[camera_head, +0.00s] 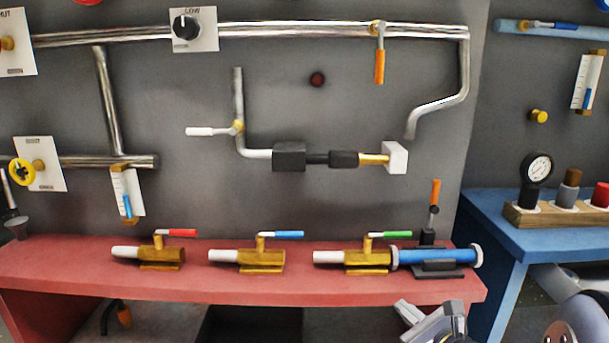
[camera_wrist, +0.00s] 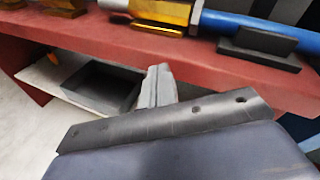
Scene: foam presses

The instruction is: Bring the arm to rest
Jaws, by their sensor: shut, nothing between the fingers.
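My gripper (camera_head: 408,318) is at the bottom of the head view, in front of the red bench (camera_head: 60,268) and low against its front edge. In the wrist view my gripper's fingers (camera_wrist: 158,80) are together with nothing between them. They point toward the bench's front and the shelf under it. The gripper appears apart from the bench. Part of my arm shows at the lower right of the head view.
Brass valves with red (camera_head: 176,233), blue (camera_head: 289,235) and green (camera_head: 397,235) handles stand on the bench. A blue cylinder (camera_head: 430,257) joins the green-handled one. A dark bin (camera_wrist: 98,84) sits on the shelf below. A blue bench (camera_head: 545,238) stands right. Pipes line the wall.

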